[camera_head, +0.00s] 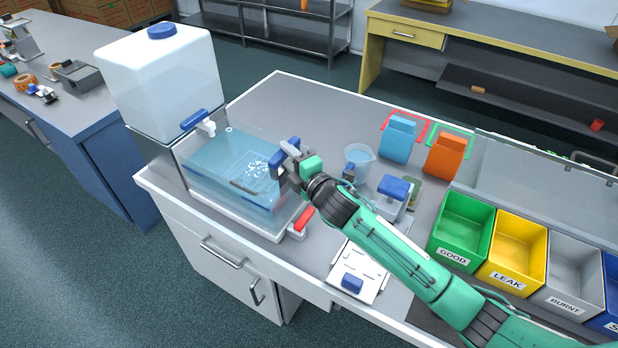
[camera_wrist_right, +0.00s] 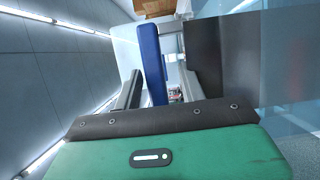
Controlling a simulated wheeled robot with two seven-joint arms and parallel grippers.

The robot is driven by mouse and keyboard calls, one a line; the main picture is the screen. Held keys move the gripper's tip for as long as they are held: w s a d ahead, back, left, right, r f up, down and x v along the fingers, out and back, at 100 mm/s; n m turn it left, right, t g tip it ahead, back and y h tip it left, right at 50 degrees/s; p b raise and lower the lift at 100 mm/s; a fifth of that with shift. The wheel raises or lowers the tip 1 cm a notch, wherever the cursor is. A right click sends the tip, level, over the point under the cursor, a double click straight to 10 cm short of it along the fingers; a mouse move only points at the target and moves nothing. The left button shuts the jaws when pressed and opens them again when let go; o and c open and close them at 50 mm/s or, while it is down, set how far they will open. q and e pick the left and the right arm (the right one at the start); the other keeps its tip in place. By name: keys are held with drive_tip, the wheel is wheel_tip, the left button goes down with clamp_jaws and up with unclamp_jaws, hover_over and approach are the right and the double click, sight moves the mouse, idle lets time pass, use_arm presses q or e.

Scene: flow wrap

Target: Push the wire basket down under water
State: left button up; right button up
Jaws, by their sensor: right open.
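A clear tank of blue water (camera_head: 215,170) stands at the table's left front. White bubbles and a dark flat shape show in the water; I cannot make out the wire basket's mesh. My right gripper (camera_head: 284,158) is at the tank's right end, above the water level, with its fingers toward the tank. A blue bar (camera_wrist_right: 151,65) shows between its open fingers in the right wrist view; I cannot tell whether it is the basket's handle or whether the fingers touch it. Blue parts also show at the gripper in the head view. My left gripper is not in view.
A white water container (camera_head: 160,80) with a tap stands behind the tank at left. A red handle (camera_head: 304,219) is at the tank's front right corner. A clear beaker (camera_head: 359,160), blue pouch (camera_head: 398,140), orange pouch (camera_head: 446,155) and green bin (camera_head: 462,225) are to the right.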

drive_tip(key=b+v, duration=0.2)
drive_tip(key=v, duration=0.8)
drive_tip(key=shift+s, duration=0.2)
drive_tip(key=shift+f, duration=0.1)
